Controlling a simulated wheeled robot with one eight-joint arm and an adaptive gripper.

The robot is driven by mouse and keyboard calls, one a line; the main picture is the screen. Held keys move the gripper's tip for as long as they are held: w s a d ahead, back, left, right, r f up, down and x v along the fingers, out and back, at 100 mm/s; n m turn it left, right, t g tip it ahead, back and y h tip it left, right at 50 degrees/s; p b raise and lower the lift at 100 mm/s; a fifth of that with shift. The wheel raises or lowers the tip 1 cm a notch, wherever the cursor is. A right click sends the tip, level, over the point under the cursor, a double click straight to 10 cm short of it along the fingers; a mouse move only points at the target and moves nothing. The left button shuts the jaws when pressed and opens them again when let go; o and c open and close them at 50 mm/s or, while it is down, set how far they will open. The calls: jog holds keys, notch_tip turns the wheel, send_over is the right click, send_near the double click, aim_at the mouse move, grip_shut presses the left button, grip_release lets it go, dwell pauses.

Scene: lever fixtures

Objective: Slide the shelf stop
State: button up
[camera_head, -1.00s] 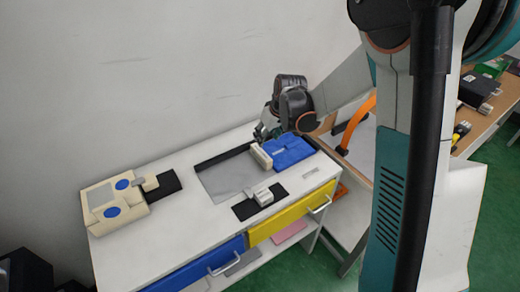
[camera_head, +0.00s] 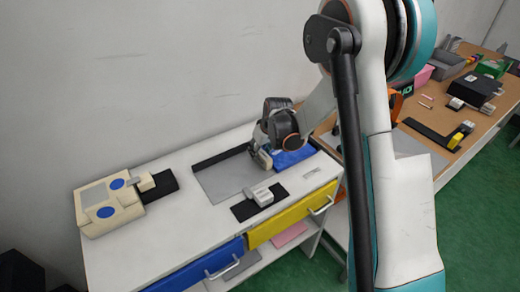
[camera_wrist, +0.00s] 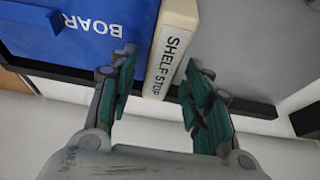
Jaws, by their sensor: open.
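The shelf stop (camera_wrist: 172,48) is a cream bar with its name printed along it. In the wrist view it runs upright between the two green-padded fingers of my gripper (camera_wrist: 162,88), which is open around its near end. I see a gap on the right side; contact on the left is unclear. A blue block (camera_wrist: 85,30) with partly visible lettering lies along the stop's left side. In the head view my gripper (camera_head: 262,152) is low over the grey panel (camera_head: 222,178), and the arm hides much of the stop and blue block (camera_head: 292,159).
A cream box with blue discs (camera_head: 108,205) stands on the left of the white cabinet. A small light fixture on a black plate (camera_head: 260,196) sits in front of the panel. Yellow (camera_head: 290,219) and blue (camera_head: 207,266) drawers face forward. A cluttered brown bench (camera_head: 440,100) is at right.

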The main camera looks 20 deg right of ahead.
grip_shut()
jog(key=s+a, duration=0.2)
jog(key=a, duration=0.5)
jog(key=s+a+b, duration=0.1)
jog(key=s+a, duration=0.1)
jog(key=a, duration=0.5)
jog(key=s+a, duration=0.2)
jog(key=a, duration=0.5)
jog(key=shift+s, duration=0.4)
jog(key=shift+s+a, duration=0.1)
jog(key=shift+a, duration=0.15)
grip_release()
jog(key=shift+a, duration=0.25)
jog(key=shift+d, duration=0.1)
